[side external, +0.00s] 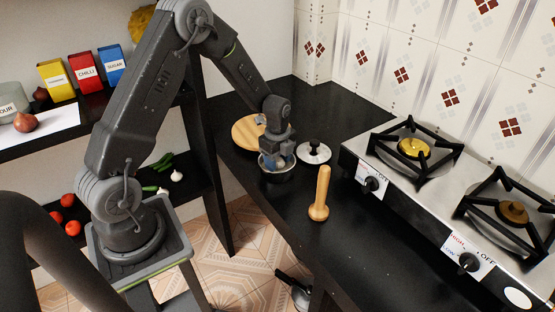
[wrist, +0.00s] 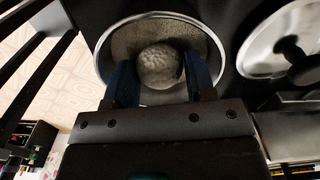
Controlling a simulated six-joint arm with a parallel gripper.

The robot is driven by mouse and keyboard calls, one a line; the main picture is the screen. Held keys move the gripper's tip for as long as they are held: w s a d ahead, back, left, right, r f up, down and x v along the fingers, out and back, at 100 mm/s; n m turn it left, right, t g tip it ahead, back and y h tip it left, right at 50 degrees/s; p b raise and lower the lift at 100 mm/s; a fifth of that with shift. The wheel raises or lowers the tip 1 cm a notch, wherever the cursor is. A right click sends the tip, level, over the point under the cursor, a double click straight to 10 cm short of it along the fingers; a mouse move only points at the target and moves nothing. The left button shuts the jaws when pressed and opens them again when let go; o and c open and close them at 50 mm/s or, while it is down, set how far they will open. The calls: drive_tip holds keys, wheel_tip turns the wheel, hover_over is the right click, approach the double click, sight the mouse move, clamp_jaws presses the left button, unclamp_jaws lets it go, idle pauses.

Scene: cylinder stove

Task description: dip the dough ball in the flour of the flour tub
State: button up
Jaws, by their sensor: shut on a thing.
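The dough ball (wrist: 160,66) is a pale grey, rough ball between the two blue fingers of my gripper (wrist: 160,74) in the wrist view. My gripper is shut on it. The ball shows against the inside of a round metal pot (wrist: 104,48); how deep it sits cannot be told. In the side view my gripper (side external: 277,152) points down at the pot (side external: 278,177) on the black counter, and the ball is hidden there.
A metal lid (side external: 314,152) lies right of the pot, and a wooden pestle (side external: 320,195) stands in front. A round wooden board (side external: 246,135) lies behind. The gas stove (side external: 400,205) is at the right. Spice boxes (side external: 85,70) and an onion (side external: 25,122) are on the shelf.

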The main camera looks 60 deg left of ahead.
sight(278, 164)
drive_tip(key=shift+r, duration=3.5)
